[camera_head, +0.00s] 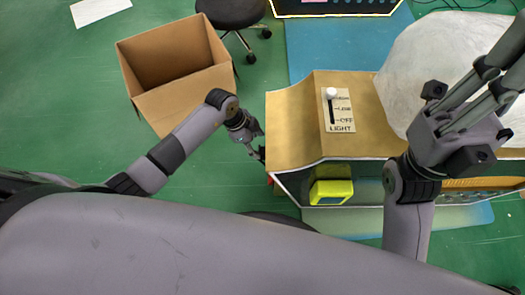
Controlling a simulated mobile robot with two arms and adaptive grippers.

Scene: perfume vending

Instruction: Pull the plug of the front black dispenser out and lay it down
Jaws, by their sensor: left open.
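A dispenser-like cabinet with a brown top (350,148) and dark, white-edged sides stands right of centre. Its top carries a label reading LIGHT and OFF with a white-knobbed slider (331,93). I cannot make out a plug or cord on it. My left gripper (260,145) is open beside the cabinet's left side, and its fingertips partly overlap that edge. I see nothing held in it. My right gripper (508,65) reaches to the upper right, over a whitish translucent cover (420,60). Its fingertips run out of the frame, so its opening is unclear.
An open, empty-looking cardboard box (150,55) stands on the green floor at upper left. A black stool (232,12) is behind it. A yellow block-like object (330,192) sits at the cabinet's near side. Another black, white-edged unit (335,8) is at the top edge.

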